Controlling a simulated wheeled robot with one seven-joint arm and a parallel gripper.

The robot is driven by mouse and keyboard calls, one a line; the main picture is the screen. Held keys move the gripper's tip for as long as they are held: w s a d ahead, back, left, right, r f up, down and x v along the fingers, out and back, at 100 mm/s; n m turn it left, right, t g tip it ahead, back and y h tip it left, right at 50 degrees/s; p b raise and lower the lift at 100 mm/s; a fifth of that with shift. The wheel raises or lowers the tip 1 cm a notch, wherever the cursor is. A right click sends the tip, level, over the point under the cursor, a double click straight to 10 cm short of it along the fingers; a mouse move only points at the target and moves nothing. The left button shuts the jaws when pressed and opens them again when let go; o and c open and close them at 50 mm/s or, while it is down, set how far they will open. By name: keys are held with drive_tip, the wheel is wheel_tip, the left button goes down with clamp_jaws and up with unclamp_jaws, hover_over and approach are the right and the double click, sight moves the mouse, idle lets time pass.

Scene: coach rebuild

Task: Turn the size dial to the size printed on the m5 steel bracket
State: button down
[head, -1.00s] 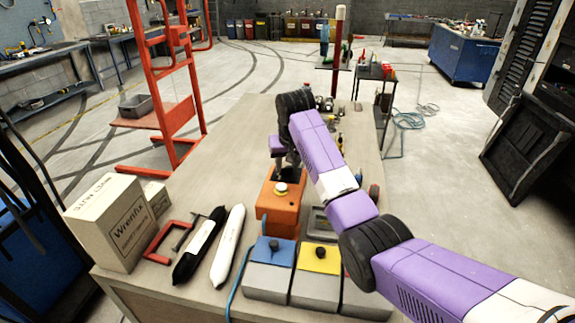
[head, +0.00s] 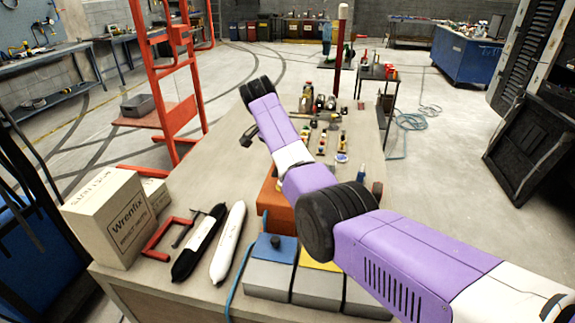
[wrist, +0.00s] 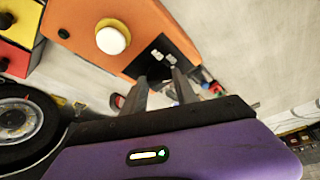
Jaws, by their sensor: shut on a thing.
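An orange box (head: 270,190) stands on the bench, partly hidden behind my arm. The wrist view shows it near my fingers, with a white round button (wrist: 112,40) and small pale labels. I cannot identify the m5 bracket or read a size.
Grey boxes with blue (head: 272,249) and yellow tops stand at the bench's front. A red clamp (head: 160,240), black and white tubes (head: 228,243) and a Wrenfix carton (head: 110,215) lie left. Several small items (head: 325,140) stand farther back. The bench's left middle is clear.

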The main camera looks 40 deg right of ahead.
drive_tip(key=shift+w+m+g+b, duration=0.1)
drive_tip(key=shift+m+g+b, duration=0.6)
drive_tip(key=shift+m+b, duration=0.95)
drive_tip(key=shift+m, duration=0.25)
drive_tip(key=c, duration=1)
unclamp_jaws()
drive_tip(key=shift+o, duration=0.2)
drive_tip(key=b+v, duration=0.1)
drive_tip(key=v, duration=0.6)
drive_tip(key=shift+r+b, duration=0.4)
drive_tip(key=shift+r, duration=0.05)
drive_tip(key=shift+a, duration=0.15)
